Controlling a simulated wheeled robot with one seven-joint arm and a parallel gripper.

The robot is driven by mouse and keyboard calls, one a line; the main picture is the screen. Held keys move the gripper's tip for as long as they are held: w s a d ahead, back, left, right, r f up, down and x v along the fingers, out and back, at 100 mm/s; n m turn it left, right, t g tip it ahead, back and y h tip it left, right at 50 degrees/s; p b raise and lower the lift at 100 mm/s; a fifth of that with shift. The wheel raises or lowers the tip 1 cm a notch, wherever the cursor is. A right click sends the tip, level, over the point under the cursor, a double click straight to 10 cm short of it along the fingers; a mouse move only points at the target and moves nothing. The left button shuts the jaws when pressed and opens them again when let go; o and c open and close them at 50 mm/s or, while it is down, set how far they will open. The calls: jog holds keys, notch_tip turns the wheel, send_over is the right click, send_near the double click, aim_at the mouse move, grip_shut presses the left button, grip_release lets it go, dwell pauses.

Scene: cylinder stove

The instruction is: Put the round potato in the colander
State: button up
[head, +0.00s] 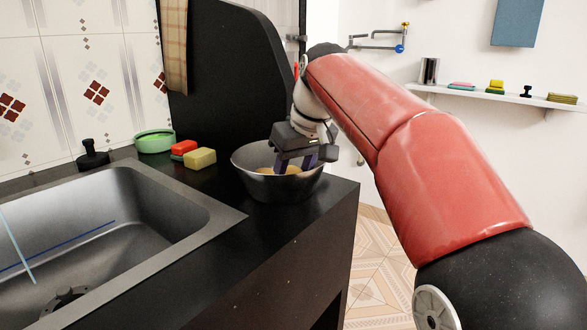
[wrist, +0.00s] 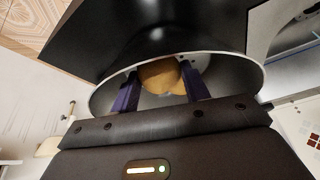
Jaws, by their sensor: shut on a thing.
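The colander (head: 277,188), a shiny metal bowl, stands on the dark counter near its right corner. My gripper (head: 295,163) reaches down into it from above, with its purple fingers inside the rim. In the wrist view, my gripper (wrist: 158,88) is shut on the round potato (wrist: 158,76), tan-yellow, which sits between the fingers within the colander (wrist: 228,80). The potato shows only in part in the head view (head: 264,171). Whether it touches the colander's bottom is hidden.
A sink (head: 110,225) lies left of the colander. A green bowl (head: 155,141), a red block (head: 184,147), a yellow sponge (head: 200,158) and a black stopper-like object (head: 92,156) stand behind the sink. A wall shelf (head: 510,97) holds small items.

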jog(key=shift+f, duration=0.15)
jog(key=o, duration=0.9)
jog(key=p+v, duration=0.4)
jog(key=v, duration=0.9)
jog(key=shift+w+a, duration=0.15)
jog(key=s+d+f+m+h, duration=0.1)
jog(key=s+d+f+m, duration=0.1)
jog(key=s+d+f, duration=0.2)
jog(key=s+d+f+m+t+h, duration=0.1)
jog(key=s+d+f, duration=0.3)
jog(key=s+f, duration=0.7)
jog(key=s+d+f+m+t, duration=0.1)
jog(key=s+d+f+m, duration=0.2)
jog(key=s+f, duration=0.4)
jog(key=shift+s+d+f+h, duration=0.1)
jog(key=shift+d+f+h, duration=0.15)
jog(key=shift+f, duration=0.9)
jog(key=shift+s+d+f+h, duration=0.1)
jog(key=shift+d+f+h, duration=0.1)
jog(key=shift+f, duration=0.95)
